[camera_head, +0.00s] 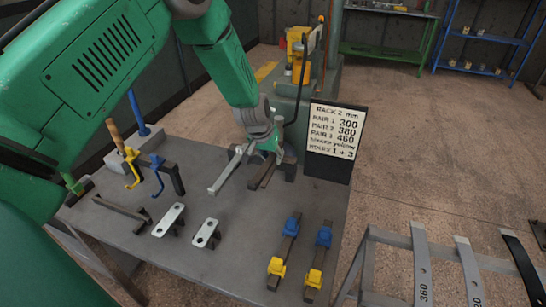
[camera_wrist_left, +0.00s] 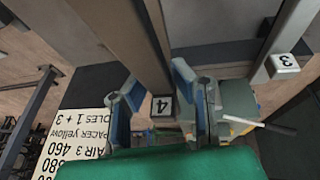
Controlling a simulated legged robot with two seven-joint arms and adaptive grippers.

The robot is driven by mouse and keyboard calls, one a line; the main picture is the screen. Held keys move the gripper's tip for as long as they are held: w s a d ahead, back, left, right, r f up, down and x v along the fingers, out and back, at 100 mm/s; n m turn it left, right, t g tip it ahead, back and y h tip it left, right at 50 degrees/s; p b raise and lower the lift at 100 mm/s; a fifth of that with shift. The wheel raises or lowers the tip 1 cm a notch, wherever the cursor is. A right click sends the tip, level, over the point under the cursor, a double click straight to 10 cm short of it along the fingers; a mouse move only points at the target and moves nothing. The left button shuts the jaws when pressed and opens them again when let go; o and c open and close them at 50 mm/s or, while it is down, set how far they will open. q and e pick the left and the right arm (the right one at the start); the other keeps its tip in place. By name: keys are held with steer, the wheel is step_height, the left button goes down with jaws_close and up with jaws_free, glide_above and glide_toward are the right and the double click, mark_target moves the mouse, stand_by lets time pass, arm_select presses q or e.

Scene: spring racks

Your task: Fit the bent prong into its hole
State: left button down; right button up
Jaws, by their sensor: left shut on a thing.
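My left gripper (camera_head: 268,152) is low over the far right part of the table. In the left wrist view its fingers (camera_wrist_left: 158,108) are shut on either side of a grey bar (camera_wrist_left: 132,40) with a small tag marked 4 (camera_wrist_left: 163,106). I cannot tell whether this is the bent prong, nor whether any end sits in a hole. A yellow bent hook (camera_head: 131,170) and a blue bent hook (camera_head: 156,172) stand at the block on the left. My right gripper is not in view.
A sign (camera_head: 333,130) stands just right of the gripper. Two pale plates with holes (camera_head: 168,220) (camera_head: 206,233) lie at the front, beside a dark bar (camera_head: 120,208). Two blue-and-yellow-ended bars (camera_head: 290,240) (camera_head: 318,258) lie front right. A rack of numbered strips (camera_head: 372,236) is outside the table.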

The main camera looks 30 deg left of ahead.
mark_target(272, 169)
arm_select(q)
steer(key=shift+a+f, duration=0.25)
steer(key=shift+f, duration=0.1)
steer(key=shift+d+f+b, duration=0.1)
steer(key=shift+f+b, duration=0.15)
steer(key=shift+b, duration=0.15)
steer(key=shift+f+b, duration=0.8)
steer(key=shift+f, duration=0.45)
steer(key=c, duration=1.3)
jaws_free()
steer(key=shift+s+f, duration=0.1)
steer(key=shift+r, duration=0.5)
steer(key=v, duration=1.1)
steer(key=shift+s, duration=0.1)
